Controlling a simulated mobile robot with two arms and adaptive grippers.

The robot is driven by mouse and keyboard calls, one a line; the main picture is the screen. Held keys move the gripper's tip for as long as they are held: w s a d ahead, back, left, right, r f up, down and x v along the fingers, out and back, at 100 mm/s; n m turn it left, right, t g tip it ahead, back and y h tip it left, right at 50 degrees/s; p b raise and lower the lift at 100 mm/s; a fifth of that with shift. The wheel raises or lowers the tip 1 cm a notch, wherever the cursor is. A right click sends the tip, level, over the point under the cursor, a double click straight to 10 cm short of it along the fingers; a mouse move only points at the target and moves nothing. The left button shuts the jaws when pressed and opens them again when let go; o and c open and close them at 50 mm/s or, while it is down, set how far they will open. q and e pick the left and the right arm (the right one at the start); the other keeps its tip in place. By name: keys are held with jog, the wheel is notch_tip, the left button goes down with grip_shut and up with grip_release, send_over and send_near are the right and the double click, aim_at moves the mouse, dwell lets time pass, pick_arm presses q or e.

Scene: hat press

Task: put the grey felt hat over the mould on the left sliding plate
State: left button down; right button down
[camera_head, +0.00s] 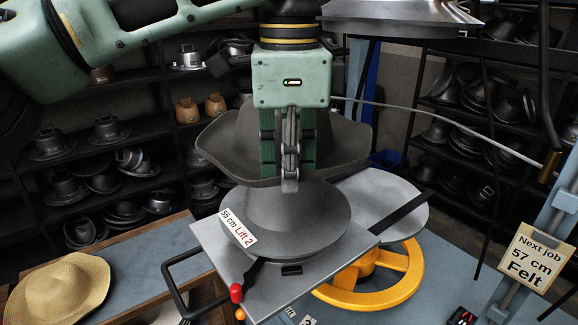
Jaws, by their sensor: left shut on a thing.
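The grey felt hat (222,146) hangs brim-down in my left gripper (290,185), whose fingers are shut on it in the middle of the view. The fingers hide part of its crown and front brim. Below it, a round grey metal mould (290,222) sits on the sliding plate (222,252), with a label reading "55 cm Lift 2" at its left edge. The hat appears above and slightly behind the mould; I cannot tell whether they touch. My right gripper is not in view.
A second grey disc (390,203) lies behind right. A yellow handwheel (395,283) is under the plate. A straw hat (58,290) lies at lower left. A press head (400,15) hangs above. A sign (535,258) reads "Next Job 57 cm Felt". Shelves of moulds (108,130) stand behind.

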aim_at(289, 195)
pick_arm(q)
jog(key=shift+s+f+b, duration=0.15)
jog(key=shift+f+b, duration=0.25)
jog(key=shift+f, duration=0.45)
jog(key=shift+f+b, duration=0.55)
jog(key=shift+f, duration=0.6)
jog(key=shift+f+b, duration=0.35)
jog(key=shift+f, duration=0.55)
jog(key=shift+f+b, duration=0.35)
jog(key=shift+f, duration=1.65)
jog(key=shift+p, duration=0.7)
jog(key=shift+f+p, duration=0.2)
jog(key=shift+p, duration=0.25)
